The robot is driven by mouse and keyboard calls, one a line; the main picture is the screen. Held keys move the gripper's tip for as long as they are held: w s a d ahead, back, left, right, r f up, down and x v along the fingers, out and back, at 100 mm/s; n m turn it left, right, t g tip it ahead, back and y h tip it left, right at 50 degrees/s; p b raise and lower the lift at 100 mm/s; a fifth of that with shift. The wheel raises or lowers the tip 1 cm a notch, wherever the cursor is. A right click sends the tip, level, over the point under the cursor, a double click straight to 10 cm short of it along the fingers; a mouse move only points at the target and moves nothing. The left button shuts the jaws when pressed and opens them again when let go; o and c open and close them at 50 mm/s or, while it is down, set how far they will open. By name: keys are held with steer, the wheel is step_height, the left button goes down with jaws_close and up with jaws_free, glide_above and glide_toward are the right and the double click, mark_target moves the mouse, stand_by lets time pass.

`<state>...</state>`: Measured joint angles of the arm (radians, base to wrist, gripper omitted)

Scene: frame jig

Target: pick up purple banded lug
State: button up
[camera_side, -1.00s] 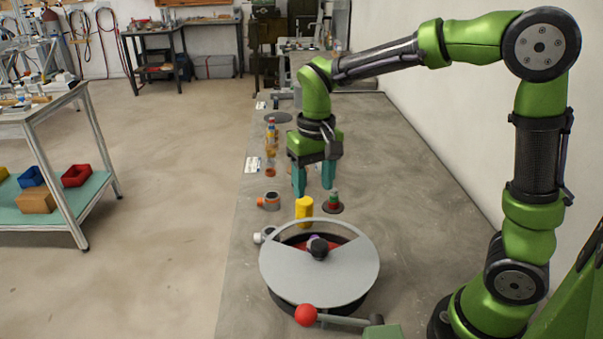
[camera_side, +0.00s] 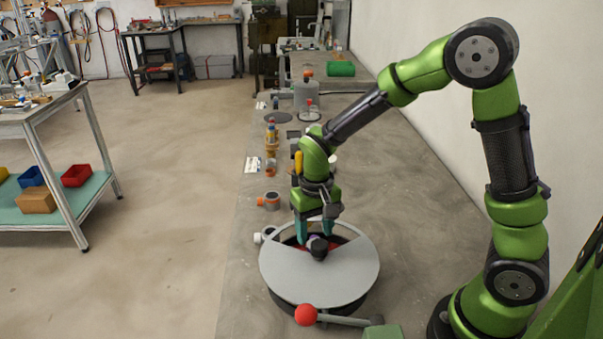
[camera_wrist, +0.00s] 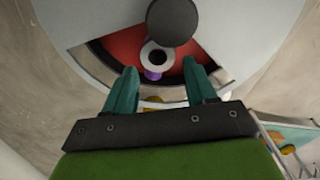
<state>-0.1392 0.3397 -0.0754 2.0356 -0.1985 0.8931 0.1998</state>
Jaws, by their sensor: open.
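The purple banded lug (camera_wrist: 153,74) shows in the wrist view as a white ring with a dark centre and a purple part below it. It sits in the red-floored opening of a round grey-lidded drum (camera_wrist: 92,22). In the side view only a bit of purple shows near the drum's dark knob (camera_side: 318,247). My gripper (camera_side: 314,232) is low at the far side of the drum (camera_side: 330,285), over its opening. In the wrist view its two teal fingers (camera_wrist: 159,68) are apart, one on each side of the lug, with nothing between them. Contact cannot be told.
The dark knob (camera_wrist: 173,20) stands close beyond the lug. A lever with a red ball (camera_side: 306,315) lies at the drum's near side. An orange-ended fitting (camera_side: 269,201) and an orange and yellow stack (camera_side: 271,140) stand along the bench's left edge. The bench right of the drum is clear.

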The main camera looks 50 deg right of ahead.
steer(key=f, duration=0.3)
steer(key=shift+s+f, duration=0.25)
steer(key=shift+f, duration=0.1)
steer(key=c, duration=0.8)
steer(key=shift+c, duration=0.2)
steer(key=shift+r, duration=0.15)
